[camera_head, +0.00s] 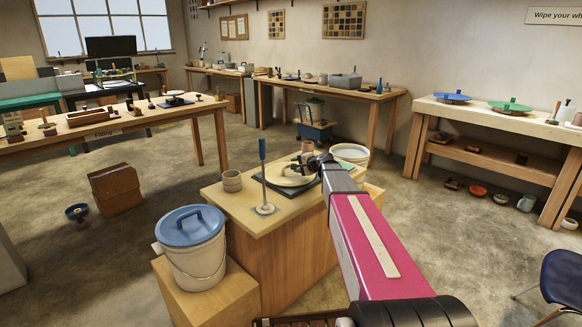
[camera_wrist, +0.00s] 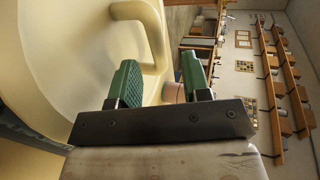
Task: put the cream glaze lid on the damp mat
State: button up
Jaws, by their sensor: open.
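The cream glaze lid (camera_head: 284,178) is a pale round piece on the small wooden bench, partly hidden by my gripper (camera_head: 306,168). In the wrist view, the cream lid (camera_wrist: 55,60) fills the left side, and its loop handle (camera_wrist: 158,35) stands out from it. My gripper's green fingers (camera_wrist: 160,82) are apart and empty. The handle shows just beyond and between them; I cannot tell whether they touch it. A dark square sheet (camera_head: 305,196) shows under the lid in the head view; I cannot tell whether it is the damp mat.
A blue-handled tool on a stand (camera_head: 264,208) and a ribbed cup (camera_head: 232,181) are on the bench. A bucket with a blue lid (camera_head: 194,250) stands in front to the left. A white tub (camera_head: 350,154) is behind. The right-hand table (camera_head: 480,115) holds blue and green lids.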

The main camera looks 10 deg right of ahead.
jog(key=v, duration=0.7)
dwell(1.3)
